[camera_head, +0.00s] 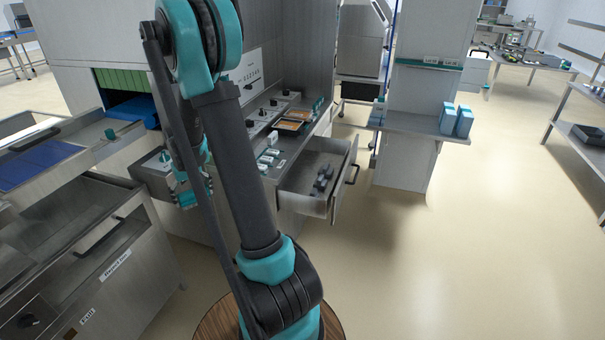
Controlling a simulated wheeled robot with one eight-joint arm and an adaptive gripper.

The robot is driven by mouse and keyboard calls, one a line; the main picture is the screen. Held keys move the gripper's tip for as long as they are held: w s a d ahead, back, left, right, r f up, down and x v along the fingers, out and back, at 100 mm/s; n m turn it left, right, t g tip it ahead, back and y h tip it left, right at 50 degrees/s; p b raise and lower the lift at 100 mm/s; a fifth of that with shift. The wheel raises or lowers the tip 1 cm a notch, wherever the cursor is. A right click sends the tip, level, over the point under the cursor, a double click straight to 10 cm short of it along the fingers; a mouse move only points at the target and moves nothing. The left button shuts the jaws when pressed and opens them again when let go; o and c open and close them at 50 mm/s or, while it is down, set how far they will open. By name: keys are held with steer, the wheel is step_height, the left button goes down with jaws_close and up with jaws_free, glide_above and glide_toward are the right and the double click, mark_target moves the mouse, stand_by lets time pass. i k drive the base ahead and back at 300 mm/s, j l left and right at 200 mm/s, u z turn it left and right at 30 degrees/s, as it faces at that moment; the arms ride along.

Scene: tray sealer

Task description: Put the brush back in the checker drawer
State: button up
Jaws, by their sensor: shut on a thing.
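My gripper (184,196) hangs low at the left of the workbench, beside a grey box-like unit (150,178). It is largely hidden behind my own arm. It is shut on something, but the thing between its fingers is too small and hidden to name. An open grey drawer (306,204) juts out from the bench to the right of my arm. Several dark objects (322,179) lie inside it. No label on this drawer can be read, so I cannot tell whether it is the checker drawer. I cannot clearly make out the brush.
Open drawers and a blue panel (40,168) stand at the left, above labelled grey cabinets (95,265). Small white items (268,157) lie on the bench. A shelf (425,127) with blue boxes (456,120) stands behind the drawer. The floor at the right is clear.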

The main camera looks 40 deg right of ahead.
mark_target(331, 161)
steer(key=l+z, duration=0.1)
steer(key=l, duration=0.35)
steer(key=i+l+z, duration=0.1)
steer(key=l, duration=0.3)
steer(key=i+l+z, duration=0.15)
steer(key=l, duration=0.3)
steer(key=l+z, duration=0.1)
steer(key=l, duration=0.3)
steer(key=i+l+z, duration=0.1)
steer(key=l, duration=0.3)
steer(key=i+l+z, duration=0.1)
steer(key=l, duration=0.3)
steer(key=i, duration=0.1)
